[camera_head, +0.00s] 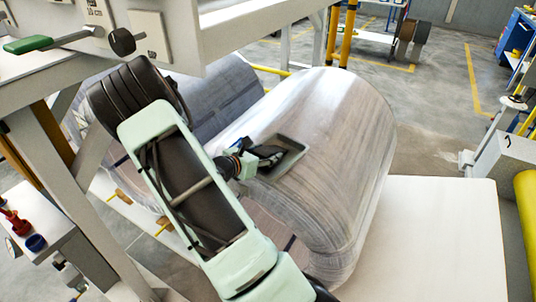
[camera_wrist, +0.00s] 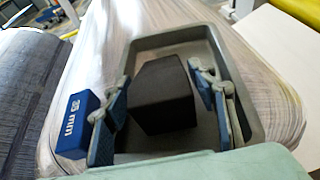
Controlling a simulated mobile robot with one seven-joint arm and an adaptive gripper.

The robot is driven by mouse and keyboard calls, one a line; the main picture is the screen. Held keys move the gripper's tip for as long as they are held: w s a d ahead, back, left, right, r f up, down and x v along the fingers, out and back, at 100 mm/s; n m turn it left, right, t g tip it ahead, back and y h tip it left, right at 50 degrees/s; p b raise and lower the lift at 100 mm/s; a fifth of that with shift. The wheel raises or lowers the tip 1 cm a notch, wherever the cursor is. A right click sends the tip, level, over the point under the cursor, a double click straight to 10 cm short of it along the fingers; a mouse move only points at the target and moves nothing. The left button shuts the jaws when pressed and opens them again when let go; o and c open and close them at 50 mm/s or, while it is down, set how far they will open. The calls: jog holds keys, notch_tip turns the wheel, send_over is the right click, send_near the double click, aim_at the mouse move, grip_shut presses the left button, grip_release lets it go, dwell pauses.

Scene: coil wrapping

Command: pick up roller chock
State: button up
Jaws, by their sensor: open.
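The roller chock, a black block (camera_wrist: 163,100) with angled faces, sits in a shallow grey tray (camera_wrist: 235,62) on top of the wrapped coil. My gripper (camera_wrist: 161,78) is open, with one blue-padded finger on each side of the block. The left finger looks close to the block's side. A small gap shows at the right finger. Whether either finger touches it I cannot tell. In the head view my gripper (camera_head: 266,157) reaches into the tray (camera_head: 292,153) from the left, and the block is hard to tell apart from the dark fingers.
A blue block (camera_wrist: 75,125) marked 35 mm is left of the left finger. The wrapped coil (camera_head: 345,125) curves down around the tray. A second coil (camera_head: 225,95) lies to the left, and a machine frame (camera_head: 255,22) stands above. A bare white surface (camera_head: 430,235) is at right.

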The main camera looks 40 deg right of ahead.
jog(key=shift+w+d+f, duration=0.15)
jog(key=shift+d+f, duration=0.1)
jog(key=shift+d, duration=0.3)
jog(key=c, duration=1.2)
jog(key=shift+c, duration=0.2)
jog(key=shift+r, duration=0.15)
